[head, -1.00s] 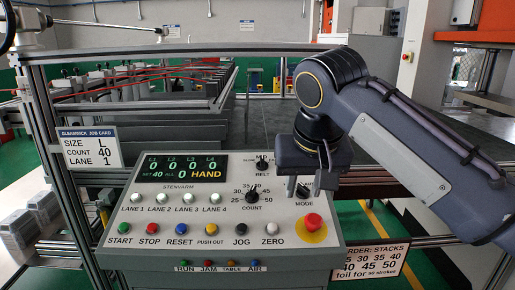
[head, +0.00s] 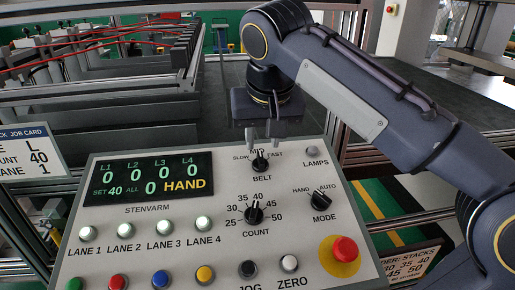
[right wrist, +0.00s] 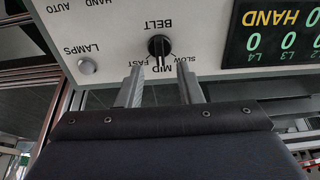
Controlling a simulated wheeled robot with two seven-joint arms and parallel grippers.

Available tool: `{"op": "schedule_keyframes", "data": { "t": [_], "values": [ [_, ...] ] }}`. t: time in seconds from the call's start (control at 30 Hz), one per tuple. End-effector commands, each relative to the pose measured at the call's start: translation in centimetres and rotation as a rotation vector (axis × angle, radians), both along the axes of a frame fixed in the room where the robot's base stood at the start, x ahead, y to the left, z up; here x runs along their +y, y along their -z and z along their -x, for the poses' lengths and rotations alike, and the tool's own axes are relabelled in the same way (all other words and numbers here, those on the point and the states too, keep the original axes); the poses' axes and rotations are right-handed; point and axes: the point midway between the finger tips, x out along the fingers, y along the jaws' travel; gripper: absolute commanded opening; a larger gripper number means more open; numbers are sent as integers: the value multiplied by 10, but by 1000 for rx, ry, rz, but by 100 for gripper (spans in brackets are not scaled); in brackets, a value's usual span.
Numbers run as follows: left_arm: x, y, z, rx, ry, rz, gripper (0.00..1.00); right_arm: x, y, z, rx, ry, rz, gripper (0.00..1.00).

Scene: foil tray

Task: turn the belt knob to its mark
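The belt knob (head: 261,164) is a small black knob at the top of the control panel, under the labels SLOW, MID and FAST. In the right wrist view the belt knob (right wrist: 159,47) appears upside down, its pale pointer line toward MID. My right gripper (head: 263,143) is just behind the knob at the panel's top edge. In the right wrist view its two grey fingers (right wrist: 160,80) are apart, one on each side of the MID label. Nothing is between them, and they look short of the knob. My left gripper is out of view.
The panel (head: 130,240) also carries the count knob (head: 254,214), the mode knob (head: 321,200), the lamps button (head: 312,151), a red stop button (head: 345,248) and a display (head: 148,178) reading HAND. A job card (head: 25,153) hangs at left.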

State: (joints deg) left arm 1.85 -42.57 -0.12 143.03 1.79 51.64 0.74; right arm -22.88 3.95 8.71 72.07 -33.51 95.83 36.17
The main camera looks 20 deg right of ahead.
Motion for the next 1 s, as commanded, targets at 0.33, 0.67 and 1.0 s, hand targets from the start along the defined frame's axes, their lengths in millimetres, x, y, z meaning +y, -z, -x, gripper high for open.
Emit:
{"op": "schedule_keyframes", "data": {
  "t": [0.33,0.67,1.0],
  "values": [
    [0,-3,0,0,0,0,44,-5,45,-18,2,1,1,33],
    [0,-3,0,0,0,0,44,-6,51,-21,0,1,0,33],
    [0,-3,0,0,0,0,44,-6,51,-20,0,0,0,0]
  ]
}}
